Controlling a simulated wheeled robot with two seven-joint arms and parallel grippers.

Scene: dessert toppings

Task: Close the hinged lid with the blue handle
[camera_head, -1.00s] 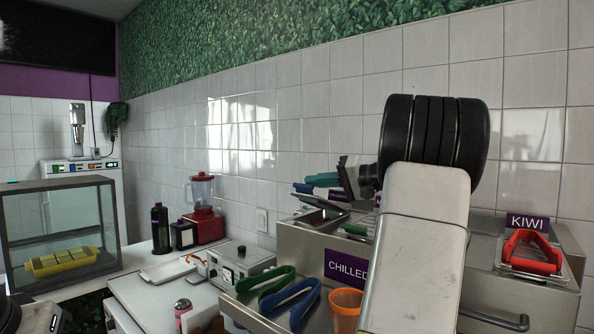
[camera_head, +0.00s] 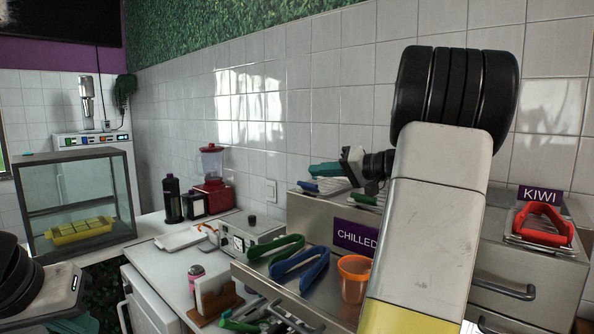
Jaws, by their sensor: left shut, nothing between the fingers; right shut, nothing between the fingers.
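The lid with the blue handle (camera_head: 308,187) lies flat, or nearly flat, on top of the metal topping unit, left of the green-handled lid. My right gripper (camera_head: 325,170) has teal fingers, which are shut and empty just above this lid. I cannot tell whether they touch it. My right arm rises in front of the unit and hides part of its top. My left arm is at the lower left edge. The teal tip of my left gripper (camera_head: 75,323) shows at the bottom edge, shut and far from the lid.
A green handle (camera_head: 362,199) lies right of the blue one. Red tongs (camera_head: 543,222) rest by the KIWI sign (camera_head: 540,194). Green tongs (camera_head: 275,248), blue tongs (camera_head: 300,264) and an orange cup (camera_head: 354,278) are in front of the unit. A glass case (camera_head: 80,200) stands left.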

